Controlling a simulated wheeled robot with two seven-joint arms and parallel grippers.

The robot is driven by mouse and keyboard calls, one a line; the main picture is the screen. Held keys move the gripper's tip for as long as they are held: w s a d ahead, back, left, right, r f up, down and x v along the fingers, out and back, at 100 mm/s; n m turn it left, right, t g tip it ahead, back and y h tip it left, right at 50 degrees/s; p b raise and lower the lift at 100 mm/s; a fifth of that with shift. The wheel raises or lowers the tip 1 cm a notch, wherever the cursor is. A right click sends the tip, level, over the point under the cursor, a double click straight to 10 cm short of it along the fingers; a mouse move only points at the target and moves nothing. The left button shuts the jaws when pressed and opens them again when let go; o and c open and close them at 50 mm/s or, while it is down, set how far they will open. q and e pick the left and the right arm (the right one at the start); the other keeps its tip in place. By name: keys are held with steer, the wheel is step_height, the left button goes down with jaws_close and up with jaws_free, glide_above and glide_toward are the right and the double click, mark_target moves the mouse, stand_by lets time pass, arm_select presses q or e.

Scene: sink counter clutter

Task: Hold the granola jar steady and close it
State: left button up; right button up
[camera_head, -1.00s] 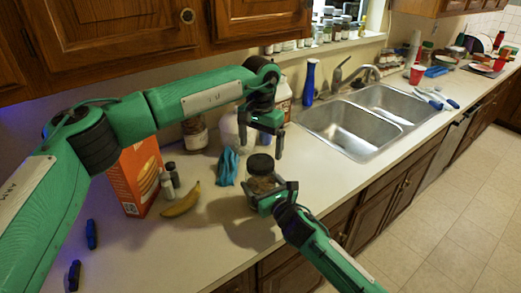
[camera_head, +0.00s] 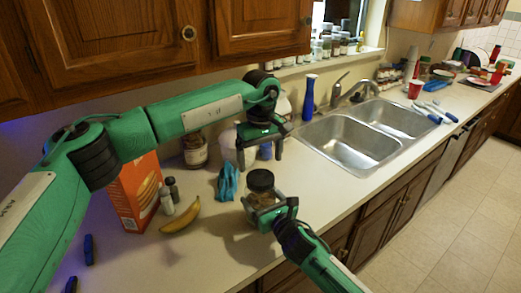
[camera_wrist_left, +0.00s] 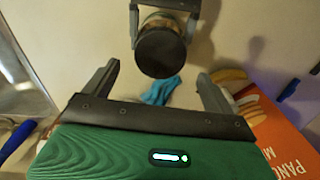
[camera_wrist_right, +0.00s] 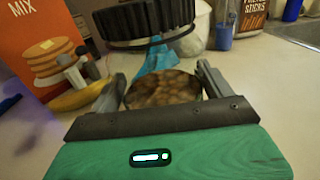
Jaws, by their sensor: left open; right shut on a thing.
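My right gripper (camera_head: 264,208) is shut on the jar's body from the front. In the right wrist view the granola (camera_wrist_right: 162,90) shows between the fingers, with the ribbed black lid (camera_wrist_right: 145,24) above. My left gripper (camera_head: 259,154) is open and empty, above and behind the jar. In the left wrist view the lid (camera_wrist_left: 160,52) shows beyond its fingertips.
A blue cloth (camera_head: 228,182), a banana (camera_head: 180,217), small shakers (camera_head: 167,200) and an orange pancake-mix box (camera_head: 137,190) lie left of the jar. A larger jar (camera_head: 195,150) stands behind. The sink (camera_head: 345,145) is to the right. Counter in front of the banana is clear.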

arm_select(q)
steer(key=n, duration=0.5)
steer(key=shift+r, duration=0.15)
steer(key=n, duration=0.4)
steer(key=shift+r+n, duration=0.15)
steer(key=shift+n, duration=0.25)
steer(key=n, duration=0.4)
steer(key=shift+r+n, duration=0.15)
steer(key=shift+n, duration=0.25)
steer(key=n, duration=0.4)
steer(key=shift+r+n, duration=0.15)
steer(key=shift+n, duration=0.15)
steer(key=n, duration=0.4)
steer(key=shift+r+n, duration=0.1)
steer(key=shift+n, duration=0.3)
steer(key=n, duration=0.4)
steer(key=shift+r+n, duration=0.15)
steer(key=shift+n, duration=0.25)
steer(key=n, duration=0.4)
steer(key=shift+r+n, duration=0.15)
steer(key=shift+n, duration=0.15)
steer(key=n, duration=0.4)
steer(key=shift+r, duration=0.15)
